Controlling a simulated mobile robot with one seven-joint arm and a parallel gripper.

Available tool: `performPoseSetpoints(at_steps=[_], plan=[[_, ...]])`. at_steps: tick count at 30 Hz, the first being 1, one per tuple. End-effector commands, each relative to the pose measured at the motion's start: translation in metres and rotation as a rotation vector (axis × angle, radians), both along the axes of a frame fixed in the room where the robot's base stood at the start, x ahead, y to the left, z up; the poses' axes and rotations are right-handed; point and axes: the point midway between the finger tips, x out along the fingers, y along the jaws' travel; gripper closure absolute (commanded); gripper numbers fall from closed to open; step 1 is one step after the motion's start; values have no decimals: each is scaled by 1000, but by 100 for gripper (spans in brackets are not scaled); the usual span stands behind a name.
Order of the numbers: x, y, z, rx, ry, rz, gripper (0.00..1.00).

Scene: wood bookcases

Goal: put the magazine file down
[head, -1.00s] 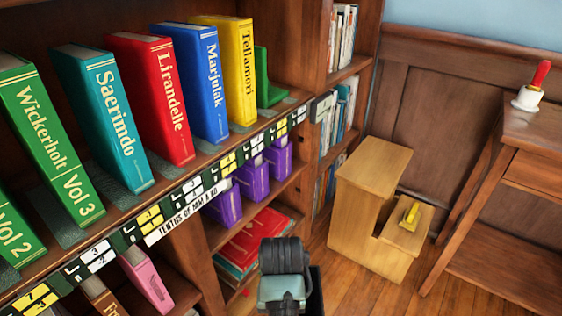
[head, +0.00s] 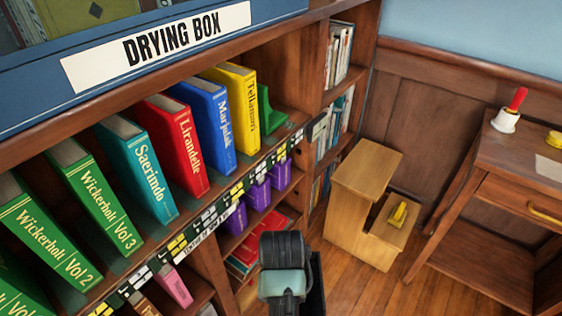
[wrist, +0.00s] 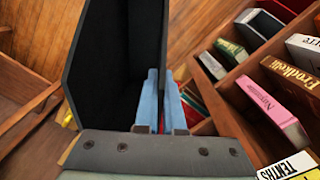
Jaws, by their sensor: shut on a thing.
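The magazine file is a dark, open-topped box, seen large in the wrist view (wrist: 115,65). A thin dark edge of it shows in the head view (head: 318,285), right of my wrist. My gripper (wrist: 163,85) is shut on the file's wall, its pale blue fingers along the right side of the box. The file is held in the air in front of the bookcase. In the head view my arm's end hides the fingers and most of the file.
The bookcase shelf holds large books, among them a red one (head: 173,145), and a green bookend (head: 270,110). Purple files (head: 258,193) stand below. A wooden step stool (head: 365,170) bears a yellow object (head: 398,214). A table (head: 535,150) with a bell (head: 509,112) stands right. Floor shows between.

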Motion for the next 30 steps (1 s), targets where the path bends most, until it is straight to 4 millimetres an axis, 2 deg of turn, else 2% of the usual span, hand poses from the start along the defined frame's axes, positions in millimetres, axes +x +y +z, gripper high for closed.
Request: performPoseSetpoints(at_steps=[1,18,24,30], plan=[[-2,0,26,0,-2,0,100],[-29,1,151,2,-2,0,100],[-37,1,180,3,-2,0,100],[-39,2,189,3,-2,1,100]])
